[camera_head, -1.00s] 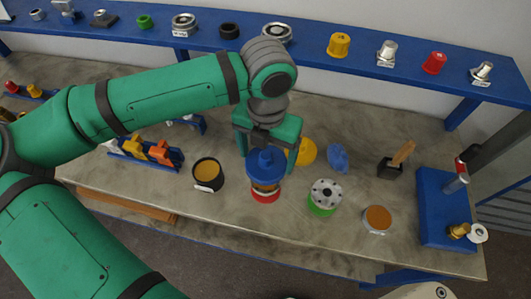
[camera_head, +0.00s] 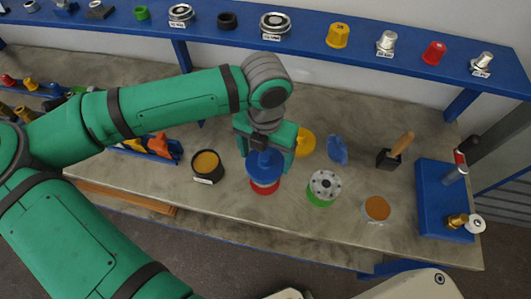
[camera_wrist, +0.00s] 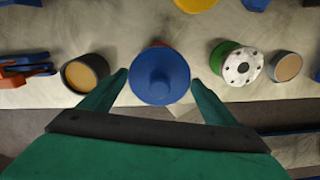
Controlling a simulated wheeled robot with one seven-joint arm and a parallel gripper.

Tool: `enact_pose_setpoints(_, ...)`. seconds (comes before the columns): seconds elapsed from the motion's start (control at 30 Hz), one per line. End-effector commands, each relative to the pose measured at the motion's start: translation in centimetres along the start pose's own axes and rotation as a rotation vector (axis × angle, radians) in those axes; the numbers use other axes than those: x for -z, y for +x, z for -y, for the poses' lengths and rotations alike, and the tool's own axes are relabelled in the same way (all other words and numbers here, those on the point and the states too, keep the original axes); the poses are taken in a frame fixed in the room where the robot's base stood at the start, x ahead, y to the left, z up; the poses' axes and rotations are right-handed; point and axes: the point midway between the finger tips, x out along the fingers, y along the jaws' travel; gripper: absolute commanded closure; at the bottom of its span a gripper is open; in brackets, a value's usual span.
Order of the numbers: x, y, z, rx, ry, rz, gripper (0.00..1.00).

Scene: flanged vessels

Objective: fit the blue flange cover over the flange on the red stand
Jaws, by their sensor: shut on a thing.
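The blue flange cover (camera_head: 264,165) is round with a raised knob on top. My gripper (camera_head: 265,150) points down from above and is shut on the cover. In the wrist view the cover (camera_wrist: 160,76) lies between the two green fingers of my gripper (camera_wrist: 160,85). The red stand (camera_head: 265,187) is on the table directly below the cover, with a pale band showing between them. In the wrist view the cover hides nearly all of the stand and its flange. I cannot tell whether the cover is fully seated.
A green-based flange (camera_head: 324,186) stands close at right, with an orange-topped pot (camera_head: 377,209) beyond it. A black pot (camera_head: 206,166) is at left. A yellow object (camera_head: 305,142) and a blue valve-like part (camera_head: 337,150) lie behind. A blue shelf (camera_head: 300,55) runs along the back.

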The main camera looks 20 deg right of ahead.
Motion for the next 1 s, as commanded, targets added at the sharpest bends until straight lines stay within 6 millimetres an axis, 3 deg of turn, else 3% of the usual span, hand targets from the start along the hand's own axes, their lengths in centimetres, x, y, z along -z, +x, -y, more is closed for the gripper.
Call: enact_pose_setpoints(1.0, 0.0, 1.0, 0.0, 0.0, 0.0, 0.001, 0.4)
